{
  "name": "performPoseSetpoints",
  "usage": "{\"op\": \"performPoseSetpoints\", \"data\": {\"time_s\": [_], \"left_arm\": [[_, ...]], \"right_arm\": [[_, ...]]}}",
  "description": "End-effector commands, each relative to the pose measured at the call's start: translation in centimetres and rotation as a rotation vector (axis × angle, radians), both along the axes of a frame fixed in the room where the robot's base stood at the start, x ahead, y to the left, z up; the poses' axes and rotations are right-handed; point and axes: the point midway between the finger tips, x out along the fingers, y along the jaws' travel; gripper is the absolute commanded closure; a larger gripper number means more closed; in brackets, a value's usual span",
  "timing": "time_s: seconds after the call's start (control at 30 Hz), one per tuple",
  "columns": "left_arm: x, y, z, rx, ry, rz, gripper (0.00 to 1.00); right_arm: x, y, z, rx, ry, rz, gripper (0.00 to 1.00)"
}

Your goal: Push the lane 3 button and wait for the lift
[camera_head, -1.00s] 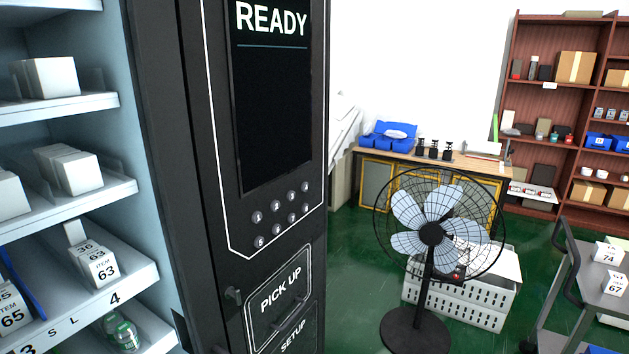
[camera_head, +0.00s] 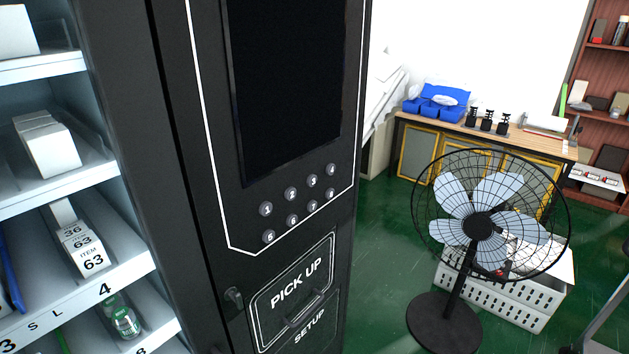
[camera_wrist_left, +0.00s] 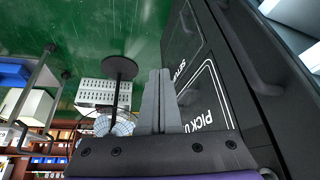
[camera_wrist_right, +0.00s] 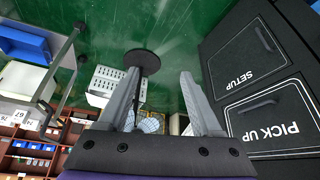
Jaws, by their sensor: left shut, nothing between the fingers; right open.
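The black vending machine (camera_head: 205,150) fills the middle of the head view. Its keypad has round numbered buttons in two rows below a dark screen (camera_head: 285,80). The lane 3 button (camera_head: 313,182) is in the upper row, between 2 and 4. The PICK UP door (camera_head: 295,285) is below the keypad. My left gripper (camera_wrist_left: 160,75) is shut and empty in the left wrist view, in front of the lower machine doors. My right gripper (camera_wrist_right: 160,85) is open and empty in the right wrist view, beside the PICK UP and SETUP doors. Neither gripper shows in the head view.
Lit shelves (camera_head: 60,190) with white boxes are at the left. A black standing fan (camera_head: 478,225) stands right of the machine, with a white crate (camera_head: 505,300) behind it. A wooden table (camera_head: 500,140) is against the back wall. Green floor lies between.

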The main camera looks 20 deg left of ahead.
Motion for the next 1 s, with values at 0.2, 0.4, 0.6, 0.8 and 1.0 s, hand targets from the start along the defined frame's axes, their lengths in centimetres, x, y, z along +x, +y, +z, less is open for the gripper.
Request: {"op": "performPoseSetpoints", "data": {"time_s": [0.2, 0.4, 0.6, 0.8, 1.0], "left_arm": [[4.9, 2.8, 3.6, 0.31, -0.029, -0.172, 1.0], [15.2, 5.0, 11.7, 0.893, -0.083, -0.48, 1.0], [25.0, 1.9, 20.4, 1.463, -0.127, -0.733, 1.0], [30.6, -3.2, 25.9, 1.866, -0.143, -0.863, 1.0], [32.3, -5.7, 27.8, 2.029, -0.144, -0.9, 1.0]], "right_arm": [[0.3, 0.0, 0.9, 0.0, -0.005, 0.0, 0.07], [0.8, 0.0, 2.2, 0.0, -0.014, 0.0, 0.07], [1.2, 0.0, 3.3, 0.0, -0.022, 0.0, 0.07], [1.5, 0.0, 4.0, 0.0, -0.028, 0.0, 0.07], [1.6, 0.0, 4.2, 0.0, -0.03, 0.0, 0.07]]}}
